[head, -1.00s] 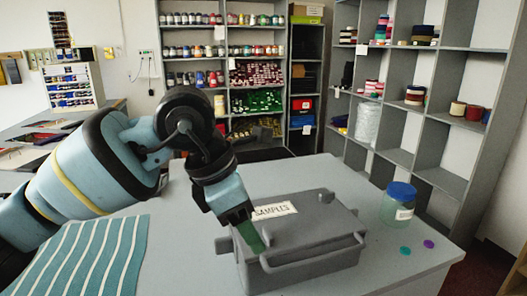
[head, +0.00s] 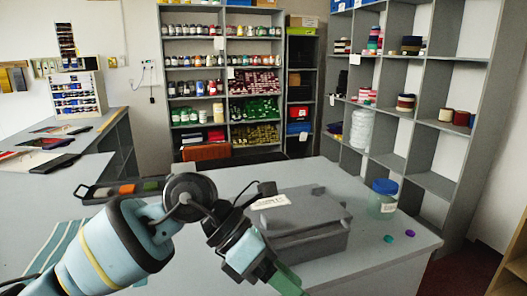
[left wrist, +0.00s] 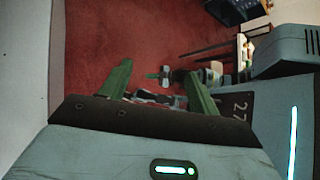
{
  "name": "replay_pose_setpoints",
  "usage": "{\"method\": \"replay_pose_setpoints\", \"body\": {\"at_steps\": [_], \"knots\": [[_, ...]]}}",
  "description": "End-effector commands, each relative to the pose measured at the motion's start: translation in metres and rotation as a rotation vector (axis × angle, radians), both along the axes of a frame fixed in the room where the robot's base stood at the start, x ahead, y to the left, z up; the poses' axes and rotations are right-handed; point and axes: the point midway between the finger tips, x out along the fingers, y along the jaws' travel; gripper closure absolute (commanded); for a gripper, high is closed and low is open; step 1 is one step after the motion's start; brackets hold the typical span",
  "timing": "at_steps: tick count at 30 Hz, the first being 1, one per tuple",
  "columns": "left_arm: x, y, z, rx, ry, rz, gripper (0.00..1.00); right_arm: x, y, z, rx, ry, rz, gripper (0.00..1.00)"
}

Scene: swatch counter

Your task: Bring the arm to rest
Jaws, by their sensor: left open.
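My left arm comes in from the left in the head view. My left gripper (head: 288,280) is in front of the box, low at the picture's bottom edge, pointing down. In the left wrist view its two green fingers (left wrist: 160,88) stand apart with nothing held between them, above a red floor. The grey box (head: 310,243) with a white label on its lid sits on the counter with its lid closed. My arm hides part of the box's left side. My right gripper does not show.
A jar with a blue lid (head: 383,200), a green disc (head: 388,238) and a purple disc (head: 410,233) are right of the box on the grey counter (head: 380,266). A tray of coloured pieces (head: 92,198) and a striped cloth (head: 40,262) lie left. Shelves stand behind.

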Motion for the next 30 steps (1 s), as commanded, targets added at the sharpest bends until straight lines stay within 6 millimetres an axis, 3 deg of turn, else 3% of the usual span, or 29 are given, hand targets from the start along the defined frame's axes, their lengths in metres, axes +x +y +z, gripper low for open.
{"method": "replay_pose_setpoints", "body": {"at_steps": [3, 8, 17, 23, 26, 30], "knots": [[-0.020, -0.017, -0.003, -0.188, 0.185, 0.014, 0.38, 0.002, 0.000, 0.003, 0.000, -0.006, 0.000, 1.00], [-0.031, -0.026, 0.001, -0.431, 0.435, 0.080, 0.38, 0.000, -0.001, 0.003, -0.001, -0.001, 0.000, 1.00], [-0.016, -0.009, -0.005, -0.837, 0.917, 0.320, 0.38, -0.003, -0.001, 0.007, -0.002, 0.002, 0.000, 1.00], [0.007, 0.025, -0.039, -1.060, 1.235, 0.566, 0.38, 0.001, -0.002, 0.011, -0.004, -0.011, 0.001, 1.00], [0.015, 0.046, -0.068, -1.154, 1.392, 0.711, 0.38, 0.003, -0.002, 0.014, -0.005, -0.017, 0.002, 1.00], [0.019, 0.080, -0.120, -1.262, 1.603, 0.939, 0.38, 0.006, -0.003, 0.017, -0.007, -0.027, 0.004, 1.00]]}}
